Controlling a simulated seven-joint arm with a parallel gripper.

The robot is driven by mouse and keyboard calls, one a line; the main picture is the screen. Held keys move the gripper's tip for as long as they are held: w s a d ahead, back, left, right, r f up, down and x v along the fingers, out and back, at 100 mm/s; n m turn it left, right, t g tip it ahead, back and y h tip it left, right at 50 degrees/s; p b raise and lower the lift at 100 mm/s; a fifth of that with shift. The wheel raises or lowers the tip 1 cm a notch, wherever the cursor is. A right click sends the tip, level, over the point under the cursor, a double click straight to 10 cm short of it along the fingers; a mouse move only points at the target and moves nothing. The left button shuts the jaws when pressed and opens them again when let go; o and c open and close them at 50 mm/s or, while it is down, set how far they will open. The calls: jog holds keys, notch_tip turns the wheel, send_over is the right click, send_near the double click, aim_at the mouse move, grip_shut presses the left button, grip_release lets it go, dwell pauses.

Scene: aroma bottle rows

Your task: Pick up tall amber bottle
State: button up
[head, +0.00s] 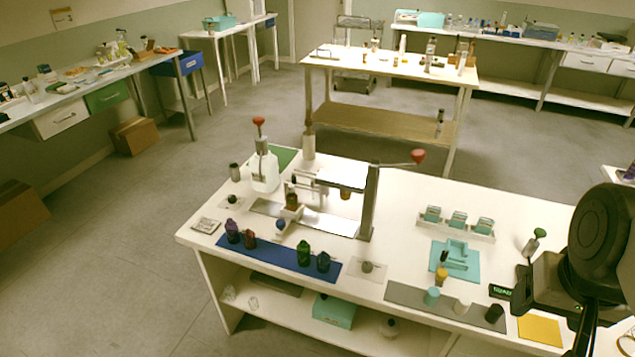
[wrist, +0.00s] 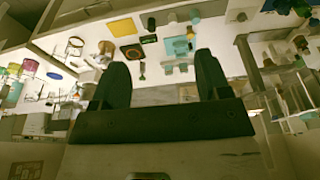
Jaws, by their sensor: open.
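The table bears several small bottles, and I cannot tell for sure which is the tall amber one. An amber-yellow bottle (head: 441,276) with a dark top stands behind the grey mat. A brown bottle (head: 292,200) sits in the press stand, and a short reddish-brown one (head: 249,239) stands on the blue mat. My gripper (wrist: 162,82) shows in the wrist view with its two dark fingers wide apart and nothing between them. In the head view my dark arm is at the right edge, well right of these bottles; the fingertips are not clear there.
The blue mat (head: 270,257) also holds purple, green and dark teal bottles. A metal press (head: 368,205) with a red-knobbed lever stands behind it. A teal tray (head: 455,260), a rack (head: 455,228) and a yellow pad (head: 540,329) lie right. The right rear tabletop is mostly clear.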

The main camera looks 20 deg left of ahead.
jog(key=w+a+f+n+t+y, duration=0.2)
jog(key=w+a+f, duration=0.2)
jog(key=w+a, duration=0.85)
jog(key=w+a+f+n+t+y, duration=0.2)
jog(key=w+a+f, duration=0.2)
jog(key=w+a, duration=0.8)
jog(key=n+t+y, duration=0.2)
jog(key=t, duration=0.2)
send_near(292, 202)
jog(key=shift+w+a+f+m+t+h, duration=0.4)
jog(key=shift+w+a+f+m+t, duration=0.3)
jog(key=shift+w+a+t, duration=0.25)
